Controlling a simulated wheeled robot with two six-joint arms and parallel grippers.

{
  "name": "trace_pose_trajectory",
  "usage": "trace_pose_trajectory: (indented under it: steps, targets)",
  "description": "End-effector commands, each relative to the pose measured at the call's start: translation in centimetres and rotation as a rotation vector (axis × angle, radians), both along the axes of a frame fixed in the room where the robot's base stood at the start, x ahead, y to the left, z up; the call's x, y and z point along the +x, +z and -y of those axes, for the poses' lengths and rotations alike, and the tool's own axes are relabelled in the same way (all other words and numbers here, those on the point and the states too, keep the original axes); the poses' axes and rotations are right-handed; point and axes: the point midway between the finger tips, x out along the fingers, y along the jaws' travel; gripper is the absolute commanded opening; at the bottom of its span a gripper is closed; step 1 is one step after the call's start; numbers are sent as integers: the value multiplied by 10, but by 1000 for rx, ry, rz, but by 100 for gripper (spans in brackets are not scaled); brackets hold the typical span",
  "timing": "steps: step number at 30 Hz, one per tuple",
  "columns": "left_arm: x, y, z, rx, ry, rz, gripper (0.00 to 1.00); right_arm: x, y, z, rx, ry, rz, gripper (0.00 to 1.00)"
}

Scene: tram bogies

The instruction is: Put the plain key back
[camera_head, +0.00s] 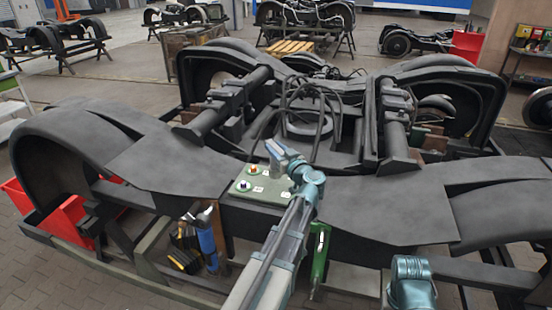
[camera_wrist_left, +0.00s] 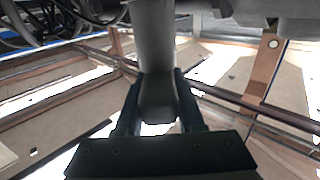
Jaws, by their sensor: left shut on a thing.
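My left gripper (camera_head: 274,150) is above the bogie, just over the far right part of a green panel (camera_head: 270,198). In the left wrist view, the left gripper's two dark fingers (camera_wrist_left: 158,108) are shut on a smooth grey piece (camera_wrist_left: 156,50), which I take to be the plain key. Its far end runs out of the top of that view. In the head view the arm and gripper hide most of the piece. My right gripper is not in view.
The dark bogie frame (camera_head: 160,160) fills the middle, with raised beams and cables behind the panel. Tools with a blue handle (camera_head: 207,240) and a green tool (camera_head: 320,255) hang at the front side. A red bin (camera_head: 65,215) stands at the left.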

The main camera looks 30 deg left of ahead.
Motion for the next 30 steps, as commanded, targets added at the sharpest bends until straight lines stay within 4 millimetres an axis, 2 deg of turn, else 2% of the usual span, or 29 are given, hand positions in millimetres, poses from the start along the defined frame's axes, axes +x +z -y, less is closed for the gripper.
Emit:
trace_pose_trajectory:
  steps: [1, 6, 20, 21, 25, 30]
  targets:
    - [0, -14, 1, 1, -1, 1, 0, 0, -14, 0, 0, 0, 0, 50]
    - [-1, -34, 2, 1, -1, 0, 0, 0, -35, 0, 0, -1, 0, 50]
    - [-1, -38, 2, 1, -1, 0, 0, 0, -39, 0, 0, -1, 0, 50]
    - [-1, -37, 2, 0, -1, 0, 43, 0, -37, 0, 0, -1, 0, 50]
    - [-1, -37, 2, 0, -1, 0, 66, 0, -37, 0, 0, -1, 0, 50]
    - [-1, -37, 2, 0, -1, 0, 67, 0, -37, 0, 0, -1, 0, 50]
